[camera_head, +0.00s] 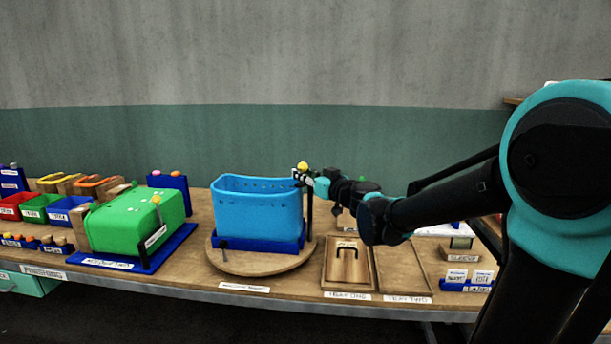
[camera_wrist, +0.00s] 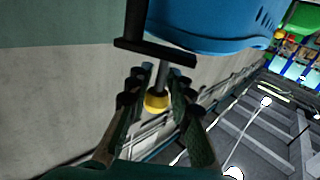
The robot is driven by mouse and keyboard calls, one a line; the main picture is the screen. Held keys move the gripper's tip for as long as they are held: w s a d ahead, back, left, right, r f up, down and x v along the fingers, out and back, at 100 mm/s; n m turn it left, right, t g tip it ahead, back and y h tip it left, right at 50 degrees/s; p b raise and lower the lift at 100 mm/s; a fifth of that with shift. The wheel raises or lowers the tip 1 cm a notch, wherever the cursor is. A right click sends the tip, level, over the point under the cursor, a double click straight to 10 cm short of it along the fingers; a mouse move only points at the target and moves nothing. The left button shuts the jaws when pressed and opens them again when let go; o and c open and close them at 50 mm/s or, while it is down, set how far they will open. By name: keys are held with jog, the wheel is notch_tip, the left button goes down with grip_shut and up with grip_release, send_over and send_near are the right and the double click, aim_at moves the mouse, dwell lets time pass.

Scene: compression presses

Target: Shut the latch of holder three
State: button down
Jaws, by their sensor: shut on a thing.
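A light-blue basket (camera_head: 257,207) stands in a dark-blue holder (camera_head: 262,243) on a round wooden turntable. A black post with a yellow-knobbed latch lever (camera_head: 302,166) rises at its right side. My gripper (camera_head: 305,180) reaches in from the right at this post. In the wrist view, the fingers of my gripper (camera_wrist: 160,84) are closed around the lever's grey rod and yellow knob (camera_wrist: 157,102), below a black crossbar (camera_wrist: 155,52). The basket (camera_wrist: 215,25) fills the top there. The holder's label is too small to read, so I cannot confirm its number.
A green bin (camera_head: 135,220) on a blue base with its own lever stands left. Small coloured bins (camera_head: 35,208) are further left. A wooden tray with a handled lid (camera_head: 347,262) and an empty tray (camera_head: 402,270) lie right, below my arm.

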aim_at(299, 169)
jog(key=m+t+h, duration=0.1)
jog(key=a+m+t+h, duration=0.1)
jog(key=h, duration=0.1)
jog(key=m+t+h, duration=0.1)
jog(key=shift+w+a+m+h, duration=0.15)
jog(key=shift+w+m+h, duration=0.15)
jog(key=shift+w, duration=0.05)
jog(key=shift+w+a+r+m+t+h, duration=0.15)
jog(key=shift+w+m+h, duration=0.25)
jog(key=shift+m+h, duration=1.15)
jog(key=shift+w+d+f+m+t+h, duration=0.1)
jog(key=shift+w+m+t+h, duration=0.2)
jog(key=shift+m+h, duration=1.25)
jog(key=shift+w+a+r+m+t+h, duration=0.15)
jog(key=shift+w+m+h, duration=0.35)
jog(key=shift+h, duration=2)
jog(key=shift+d+f+h, duration=0.1)
jog(key=shift+h, duration=0.2)
jog(key=c, duration=1.6)
grip_release()
jog(key=shift+c, duration=0.2)
jog(key=v, duration=1.2)
jog(key=shift+s, duration=0.1)
